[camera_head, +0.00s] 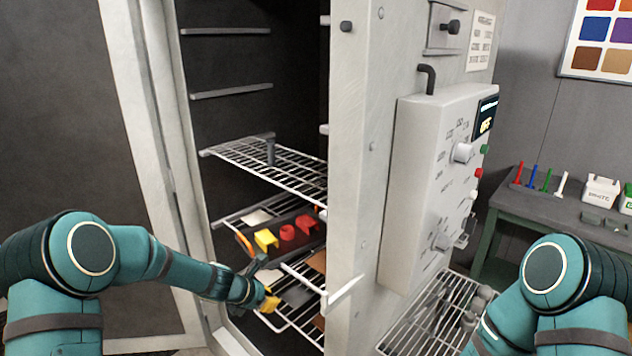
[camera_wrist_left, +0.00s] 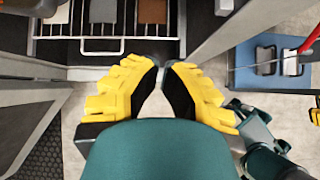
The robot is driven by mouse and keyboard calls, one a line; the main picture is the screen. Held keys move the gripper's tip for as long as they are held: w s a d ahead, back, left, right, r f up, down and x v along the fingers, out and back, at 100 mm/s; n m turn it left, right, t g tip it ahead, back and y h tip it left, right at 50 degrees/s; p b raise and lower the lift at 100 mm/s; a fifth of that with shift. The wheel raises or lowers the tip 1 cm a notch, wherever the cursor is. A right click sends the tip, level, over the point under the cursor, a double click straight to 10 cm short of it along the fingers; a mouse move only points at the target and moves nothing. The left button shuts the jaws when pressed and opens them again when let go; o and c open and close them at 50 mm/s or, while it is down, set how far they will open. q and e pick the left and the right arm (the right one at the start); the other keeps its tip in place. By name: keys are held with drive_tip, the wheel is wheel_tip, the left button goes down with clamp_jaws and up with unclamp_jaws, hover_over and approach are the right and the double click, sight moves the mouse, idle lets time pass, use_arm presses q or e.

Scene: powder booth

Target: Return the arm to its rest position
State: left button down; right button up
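My left arm (camera_head: 180,270) is teal and reaches from the left to the open front of the oven cabinet (camera_head: 352,180). Its gripper (camera_head: 266,284) is at the front edge of the lower pulled-out rack. In the left wrist view, the yellow and black fingers (camera_wrist_left: 161,70) have bare floor between them and a narrow gap at the tips. They hold nothing.
A wire rack (camera_head: 275,165) is above the left gripper. Below it, a dark tray (camera_head: 312,238) holds yellow and red parts. The lower rack (camera_wrist_left: 100,46) carries flat grey and brown plates. A control box (camera_head: 425,190) and a side rack (camera_head: 405,335) stand right. A bench (camera_head: 560,205) is beyond.

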use_arm(q)
drive_tip(key=s+d+f+m+g+b, duration=0.1)
drive_tip(key=s+f+m, duration=0.4)
drive_tip(key=s+m, duration=0.3)
drive_tip(key=s+d+f+m+g+y+b, duration=0.1)
drive_tip(key=s+d+f+m+g, duration=0.1)
drive_tip(key=s+f+m, duration=0.4)
drive_tip(key=s+d+f+m+g, duration=0.1)
drive_tip(key=s+f+m, duration=0.4)
drive_tip(key=s+m, duration=0.5)
drive_tip(key=s+d, duration=0.1)
drive_tip(key=s, duration=0.3)
drive_tip(key=shift+s+f+m+y+b, duration=0.3)
drive_tip(key=shift+s+f+b, duration=0.1)
